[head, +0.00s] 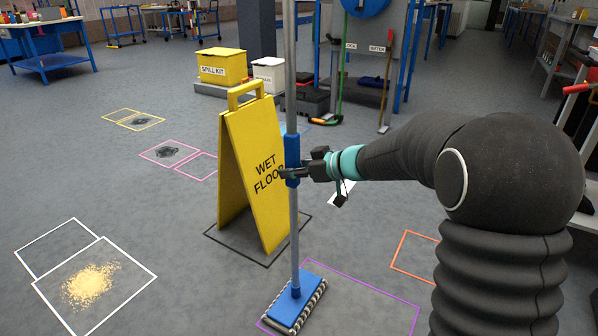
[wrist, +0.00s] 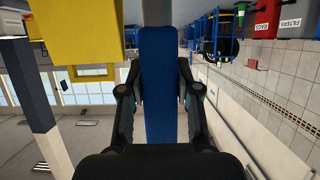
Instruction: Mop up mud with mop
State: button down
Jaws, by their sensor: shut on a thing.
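My gripper (head: 296,172) is shut on the blue grip of the mop (head: 294,225), partway up its grey pole. The wrist view shows the two fingers (wrist: 160,98) on either side of the blue grip (wrist: 158,70). The pole stands nearly upright. The mop's blue head with its striped fringe (head: 297,305) is at floor level, over the left part of a purple floor outline (head: 372,287). No mud shows inside the visible part of that outline; the floor under the head is hidden. Dark patches lie in a pink outline (head: 168,153) and a yellow outline (head: 138,121); I cannot tell whether either is mud.
A yellow wet floor sign (head: 250,165) stands just left of and behind the pole. Tan powder (head: 90,286) lies in a white outline at the lower left. An orange outline (head: 408,250) is to the right. A yellow spill kit box (head: 222,67) stands behind. Open floor lies left.

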aim_at(297, 139)
jog(key=shift+w+a+r, duration=0.1)
jog(key=shift+w+r, duration=0.05)
jog(key=shift+r, duration=0.15)
notch_tip(297, 139, up, 2)
notch_tip(297, 139, up, 2)
jog(key=shift+r+p, duration=0.45)
jog(key=shift+r, duration=1.35)
